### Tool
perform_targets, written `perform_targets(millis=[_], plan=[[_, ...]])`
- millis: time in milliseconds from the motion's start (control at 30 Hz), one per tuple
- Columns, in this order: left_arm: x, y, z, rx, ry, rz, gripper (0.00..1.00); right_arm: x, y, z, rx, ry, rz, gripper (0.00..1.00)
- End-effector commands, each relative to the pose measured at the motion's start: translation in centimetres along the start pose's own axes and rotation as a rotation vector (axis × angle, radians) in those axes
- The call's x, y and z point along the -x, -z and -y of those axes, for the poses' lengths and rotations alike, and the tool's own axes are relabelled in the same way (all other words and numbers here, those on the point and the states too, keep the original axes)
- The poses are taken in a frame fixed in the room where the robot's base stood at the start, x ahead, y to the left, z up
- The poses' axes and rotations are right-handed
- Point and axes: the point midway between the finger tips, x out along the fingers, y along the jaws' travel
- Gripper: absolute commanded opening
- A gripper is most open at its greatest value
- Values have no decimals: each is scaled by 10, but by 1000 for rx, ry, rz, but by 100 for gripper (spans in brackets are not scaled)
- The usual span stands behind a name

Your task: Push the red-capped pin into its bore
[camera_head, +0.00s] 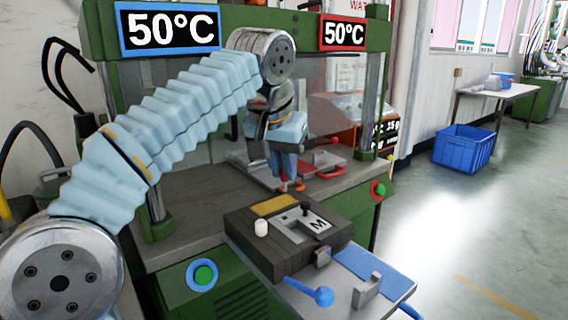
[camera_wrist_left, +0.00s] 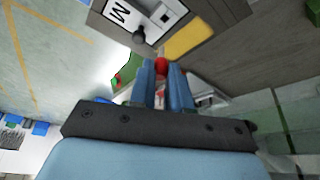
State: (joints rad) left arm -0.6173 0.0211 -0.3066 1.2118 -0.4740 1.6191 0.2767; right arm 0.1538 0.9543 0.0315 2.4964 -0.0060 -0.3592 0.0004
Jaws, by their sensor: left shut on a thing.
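My left gripper (camera_head: 287,182) reaches in from the left and points down over the back part of the press table, behind the dark mould block (camera_head: 265,258). In the left wrist view its two blue fingers (camera_wrist_left: 162,72) are closed on the red-capped pin (camera_wrist_left: 161,65), whose red cap shows between the fingertips. In the head view only a small orange-red bit shows at the fingertips. The mould block has a yellow strip, a white peg (camera_head: 261,228), a black knob (camera_head: 306,208) and a plate marked M (camera_head: 318,225). I cannot make out the pin's bore.
Two green press columns and temperature signs (camera_head: 170,28) frame the arm. A red handle (camera_head: 331,172) lies right of the gripper. A blue-ended handle (camera_head: 323,296) and blue pad (camera_head: 372,276) are in front. A blue crate (camera_head: 464,150) stands on open floor.

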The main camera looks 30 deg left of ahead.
Motion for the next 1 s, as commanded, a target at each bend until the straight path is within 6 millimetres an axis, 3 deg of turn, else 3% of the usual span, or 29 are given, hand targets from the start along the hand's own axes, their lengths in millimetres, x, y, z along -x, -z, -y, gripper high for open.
perform_targets(millis=[600, 1000], plan=[[-49, -20, 0, 1, 0, 0, 0, -41, 0, -19, -7, -5, -5, 43], [-72, -30, 0, 0, 0, -1, 0, -56, 4, -32, -16, -16, -16, 43]])
